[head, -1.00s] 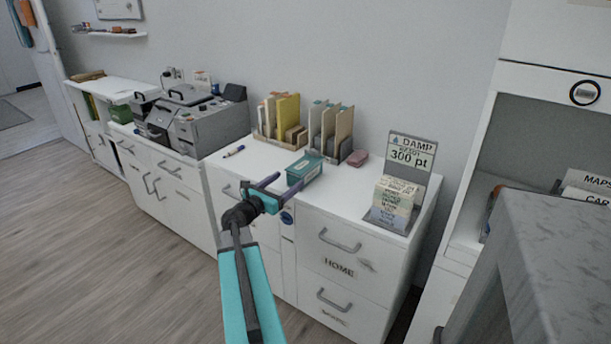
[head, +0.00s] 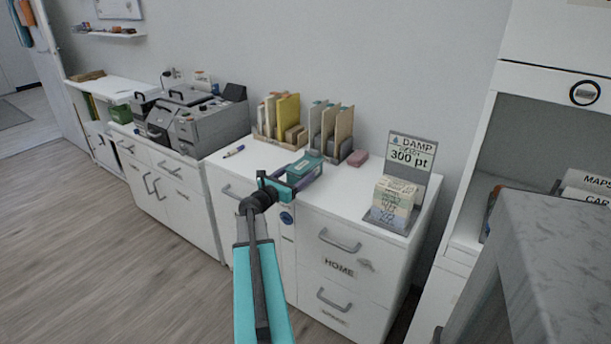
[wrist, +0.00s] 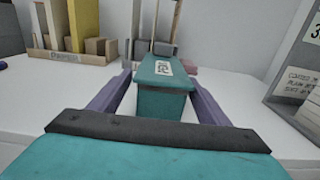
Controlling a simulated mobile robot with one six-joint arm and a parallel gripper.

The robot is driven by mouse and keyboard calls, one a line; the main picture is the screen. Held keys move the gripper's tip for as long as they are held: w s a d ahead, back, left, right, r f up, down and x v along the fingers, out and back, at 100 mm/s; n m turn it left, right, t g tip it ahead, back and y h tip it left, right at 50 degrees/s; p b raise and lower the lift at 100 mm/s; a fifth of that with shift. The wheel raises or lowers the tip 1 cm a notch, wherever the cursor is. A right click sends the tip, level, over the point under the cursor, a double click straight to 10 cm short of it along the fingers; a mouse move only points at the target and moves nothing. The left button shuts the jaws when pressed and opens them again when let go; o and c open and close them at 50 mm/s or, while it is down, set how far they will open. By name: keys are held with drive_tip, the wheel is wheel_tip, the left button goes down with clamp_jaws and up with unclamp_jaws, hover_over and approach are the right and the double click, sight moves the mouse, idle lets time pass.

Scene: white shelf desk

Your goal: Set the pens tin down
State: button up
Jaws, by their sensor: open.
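The pens tin is a teal box (head: 304,169) with a pale label on its lid. It sits on the white desk top (head: 248,172), in front of the file holders. In the wrist view the tin (wrist: 163,92) stands upright between the two purple fingers, with its base on the white surface. My gripper (head: 296,182) is open around the tin's near end. A gap shows between the tin and the fingers on each side in the wrist view (wrist: 158,100). The tin's far side is hidden.
File holders with folders (head: 331,130) and a wooden holder (head: 280,122) stand behind. A pink block (head: 358,158) is behind right. A sign with a card stack (head: 394,196) stands at right, a marker (head: 234,152) at left. A grey printer (head: 195,118) is further left.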

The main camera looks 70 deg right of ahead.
drive_tip(key=shift+d, duration=0.1)
drive_tip(key=shift+x, duration=2.5)
drive_tip(key=shift+s+f, duration=0.15)
drive_tip(key=shift+f, duration=0.05)
drive_tip(key=c, duration=1.3)
drive_tip(key=shift+r, duration=0.2)
